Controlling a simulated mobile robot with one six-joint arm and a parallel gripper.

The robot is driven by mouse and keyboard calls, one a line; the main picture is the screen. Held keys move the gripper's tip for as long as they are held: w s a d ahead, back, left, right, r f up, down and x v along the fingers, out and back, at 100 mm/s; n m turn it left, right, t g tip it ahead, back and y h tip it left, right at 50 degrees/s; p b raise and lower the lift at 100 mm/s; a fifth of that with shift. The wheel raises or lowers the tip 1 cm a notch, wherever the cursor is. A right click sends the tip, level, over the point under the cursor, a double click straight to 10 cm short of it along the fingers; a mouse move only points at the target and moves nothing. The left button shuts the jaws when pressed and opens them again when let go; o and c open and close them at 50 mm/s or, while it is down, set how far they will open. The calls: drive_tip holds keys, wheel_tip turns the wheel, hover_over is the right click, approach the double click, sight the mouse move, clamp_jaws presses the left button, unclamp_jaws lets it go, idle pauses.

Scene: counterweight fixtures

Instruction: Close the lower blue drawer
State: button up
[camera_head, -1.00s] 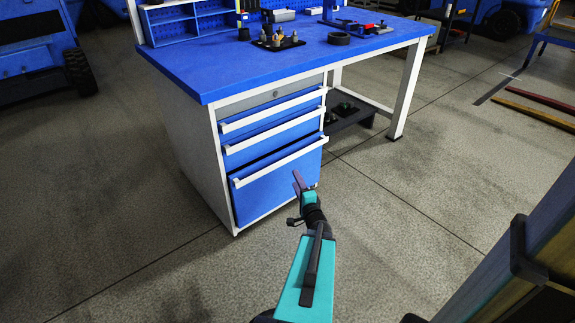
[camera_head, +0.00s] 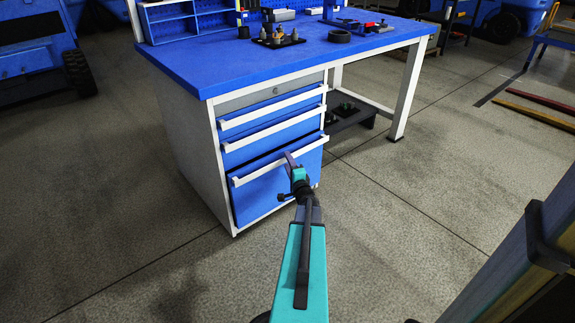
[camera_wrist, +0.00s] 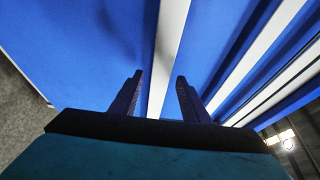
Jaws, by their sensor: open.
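The lower blue drawer (camera_head: 262,194) is the bottom one in the workbench cabinet and stands out a little, with a dark gap above its front. Its white handle strip (camera_head: 256,170) runs along the top edge. My gripper (camera_head: 289,158) is at the right part of that strip, close to the drawer front. In the wrist view my gripper (camera_wrist: 156,95) is open, its two dark fingers on either side of the white handle strip (camera_wrist: 168,50). The blue drawer front (camera_wrist: 80,50) fills the left of that view. I cannot tell whether the fingers touch the drawer.
Two upper blue drawers (camera_head: 270,122) look shut. The blue worktop (camera_head: 230,70) overhangs above and carries small parts. A white bench leg (camera_head: 407,92) stands to the right. The floor (camera_head: 400,240) in front is clear; a dark-edged panel stands at the lower right.

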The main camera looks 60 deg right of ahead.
drive_tip(key=shift+w+d, duration=0.3)
drive_tip(key=shift+w, duration=0.05)
drive_tip(key=shift+c, duration=0.4)
